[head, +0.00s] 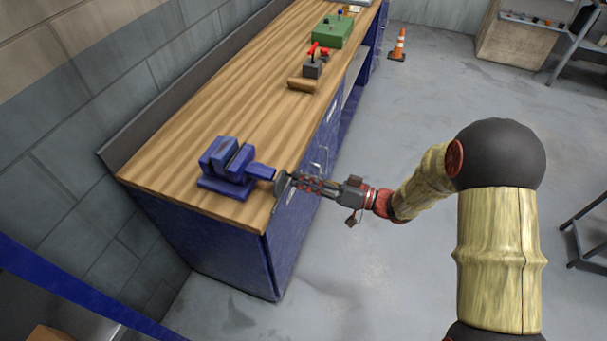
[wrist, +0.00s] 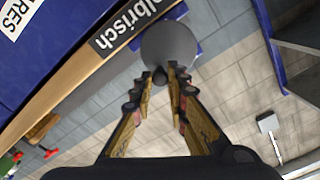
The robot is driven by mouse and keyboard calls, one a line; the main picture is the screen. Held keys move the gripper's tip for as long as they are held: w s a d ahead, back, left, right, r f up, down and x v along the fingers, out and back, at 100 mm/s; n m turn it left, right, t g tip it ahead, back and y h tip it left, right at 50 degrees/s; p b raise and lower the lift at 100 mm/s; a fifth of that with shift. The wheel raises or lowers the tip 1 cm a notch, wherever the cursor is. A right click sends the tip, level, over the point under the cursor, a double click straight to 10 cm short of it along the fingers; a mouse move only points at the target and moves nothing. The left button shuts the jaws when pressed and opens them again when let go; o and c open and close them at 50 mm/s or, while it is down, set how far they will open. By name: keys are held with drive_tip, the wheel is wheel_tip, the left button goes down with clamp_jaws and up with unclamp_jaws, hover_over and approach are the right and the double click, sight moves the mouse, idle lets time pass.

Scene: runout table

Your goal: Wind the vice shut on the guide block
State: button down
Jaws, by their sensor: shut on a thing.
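The blue vice (head: 229,166) stands on the near end of the wooden workbench (head: 215,110). Its jaws face each other with a narrow dark gap. I cannot make out a guide block between them. The vice's screw end points right, past the bench edge, to a grey round handwheel (head: 279,184). The handwheel also shows in the wrist view (wrist: 170,43) as a grey disc with a small dark knob (wrist: 160,76). My gripper (head: 290,183) reaches in from the right. Its fingertips (wrist: 166,76) are closed on the knob in front of the disc.
Further along the bench are a brown wooden piece (head: 302,84), a dark fixture with a red lever (head: 313,66) and a green box (head: 333,31). An orange cone (head: 398,45) stands on the floor. The floor right of the bench is mostly clear.

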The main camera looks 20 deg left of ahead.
drive_tip(key=m+p, duration=0.2)
drive_tip(key=shift+w+f+p, duration=0.1)
drive_tip(key=shift+f+p, duration=0.15)
drive_tip(key=shift+p, duration=0.1)
drive_tip(key=shift+p, duration=0.3)
drive_tip(key=m+p, duration=0.1)
drive_tip(key=p, duration=0.1)
drive_tip(key=f+m+p, duration=0.1)
drive_tip(key=m+p, duration=0.1)
drive_tip(key=shift+w+m, duration=0.1)
drive_tip(key=shift+m, duration=0.2)
